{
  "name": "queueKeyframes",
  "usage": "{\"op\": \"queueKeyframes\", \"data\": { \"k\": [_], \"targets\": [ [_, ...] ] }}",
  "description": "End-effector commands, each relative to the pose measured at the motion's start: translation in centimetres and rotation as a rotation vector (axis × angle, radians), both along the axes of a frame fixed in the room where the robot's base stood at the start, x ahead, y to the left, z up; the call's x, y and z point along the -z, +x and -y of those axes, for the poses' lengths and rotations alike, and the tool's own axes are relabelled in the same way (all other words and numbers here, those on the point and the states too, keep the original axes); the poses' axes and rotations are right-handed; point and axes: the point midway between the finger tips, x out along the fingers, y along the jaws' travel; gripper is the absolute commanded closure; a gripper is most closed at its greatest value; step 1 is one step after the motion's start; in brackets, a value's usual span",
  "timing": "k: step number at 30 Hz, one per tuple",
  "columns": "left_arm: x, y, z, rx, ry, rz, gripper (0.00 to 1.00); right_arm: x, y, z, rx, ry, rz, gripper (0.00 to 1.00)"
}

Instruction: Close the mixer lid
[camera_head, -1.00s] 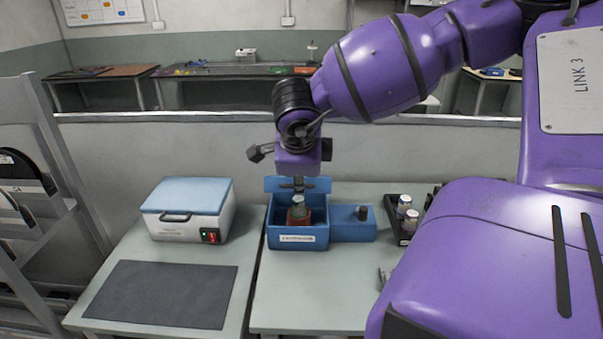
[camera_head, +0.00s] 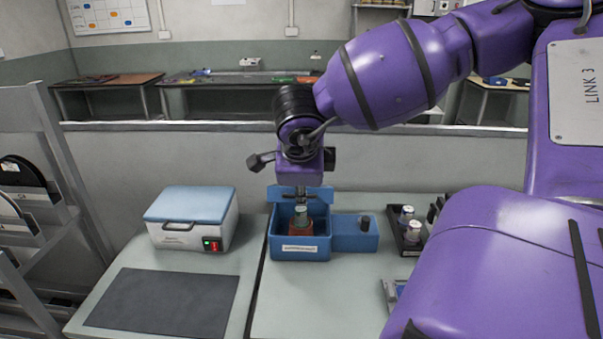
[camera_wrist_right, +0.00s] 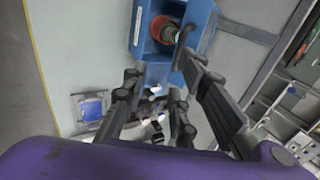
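The blue mixer (camera_head: 300,253) stands on the right-hand table with its lid (camera_head: 283,193) open, raised at the back. A vial in a reddish holder (camera_head: 300,228) sits inside it. The mixer also shows at the top of the right wrist view (camera_wrist_right: 151,72), with the reddish holder (camera_wrist_right: 164,28) in it and a dark handle-like bar near the right finger. My right gripper (camera_head: 301,192) points down over the back of the mixer by the lid. In the right wrist view its fingers (camera_wrist_right: 163,68) are spread with nothing between them; contact with the lid cannot be told. My left gripper is out of view.
A white box with a closed blue lid (camera_head: 192,233) stands left of the mixer, behind a dark mat (camera_head: 165,298). A black rack (camera_head: 403,240) with vials stands to the mixer's right. A grey shelf (camera_head: 68,175) is at far left. The tabletop in front of the mixer is clear.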

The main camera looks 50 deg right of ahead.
Motion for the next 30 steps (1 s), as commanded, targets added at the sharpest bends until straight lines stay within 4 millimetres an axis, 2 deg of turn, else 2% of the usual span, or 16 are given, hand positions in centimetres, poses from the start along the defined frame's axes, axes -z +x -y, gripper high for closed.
{"op": "queueKeyframes", "data": {
  "k": [12,15,21,29,30],
  "targets": [
    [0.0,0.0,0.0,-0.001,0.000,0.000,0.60,-6.9,-2.5,-3.1,0.000,-0.002,0.007,0.74],
    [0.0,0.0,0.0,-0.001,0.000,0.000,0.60,-8.2,-3.0,-3.8,-0.001,-0.001,0.005,0.74],
    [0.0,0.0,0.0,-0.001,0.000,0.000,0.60,-9.4,-3.5,-4.4,0.001,0.000,0.003,0.74],
    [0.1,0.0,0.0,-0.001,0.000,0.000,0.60,-9.4,-3.6,-4.4,0.001,0.000,0.001,0.74],
    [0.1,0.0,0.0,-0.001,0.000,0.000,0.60,-9.4,-3.6,-4.4,0.001,0.000,0.000,0.78]
  ]
}}
